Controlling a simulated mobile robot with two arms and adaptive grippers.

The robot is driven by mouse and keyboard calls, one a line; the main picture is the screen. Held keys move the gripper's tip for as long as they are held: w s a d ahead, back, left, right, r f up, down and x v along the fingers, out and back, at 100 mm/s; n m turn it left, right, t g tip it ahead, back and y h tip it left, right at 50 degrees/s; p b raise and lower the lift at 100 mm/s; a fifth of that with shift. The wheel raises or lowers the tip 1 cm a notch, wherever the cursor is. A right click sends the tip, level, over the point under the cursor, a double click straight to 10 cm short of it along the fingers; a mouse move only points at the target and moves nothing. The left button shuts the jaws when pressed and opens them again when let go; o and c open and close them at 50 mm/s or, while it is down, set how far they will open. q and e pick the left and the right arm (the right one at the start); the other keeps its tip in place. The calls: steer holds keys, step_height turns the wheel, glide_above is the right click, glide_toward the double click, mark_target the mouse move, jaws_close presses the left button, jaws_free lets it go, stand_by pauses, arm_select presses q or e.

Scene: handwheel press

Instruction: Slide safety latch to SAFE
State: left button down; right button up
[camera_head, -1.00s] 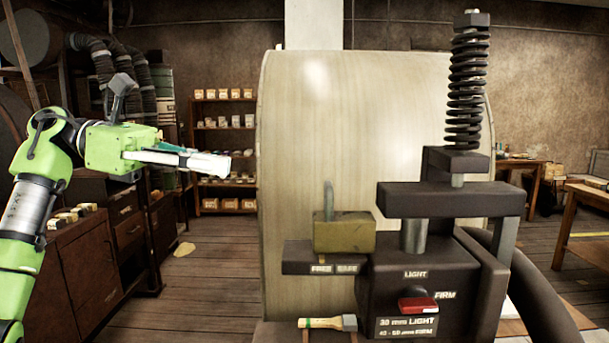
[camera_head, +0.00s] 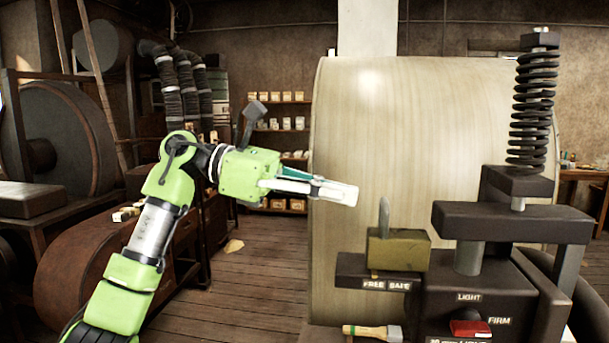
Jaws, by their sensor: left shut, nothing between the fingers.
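The safety latch is a brass-coloured block (camera_head: 398,250) with a grey upright hook-like handle (camera_head: 384,218) on top. It sits on a dark rail (camera_head: 348,268) whose front carries the labels FREE (camera_head: 373,285) and SAFE (camera_head: 398,285). A small brass tab hangs from the block's lower left edge, above FREE. My left gripper (camera_head: 350,194) is shut and empty, its tips pointing right. In the picture the tips are left of the handle and slightly above the block, apart from both; the depth gap is unclear. My right gripper is out of view.
The dark press body (camera_head: 475,300) with a red knob (camera_head: 470,328), labels LIGHT and FIRM, and a tall spring (camera_head: 533,105) stands right of the latch. A large pale drum (camera_head: 345,130) is behind. A wooden-handled brush (camera_head: 372,332) lies below the rail.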

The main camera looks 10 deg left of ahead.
mark_target(381, 202)
arm_select(q)
steer(key=shift+d+f+p, duration=0.15)
steer(key=shift+d+p, duration=0.2)
steer(key=shift+d, duration=0.8)
steer(key=shift+d+f, duration=0.2)
steer(key=shift+d, duration=0.25)
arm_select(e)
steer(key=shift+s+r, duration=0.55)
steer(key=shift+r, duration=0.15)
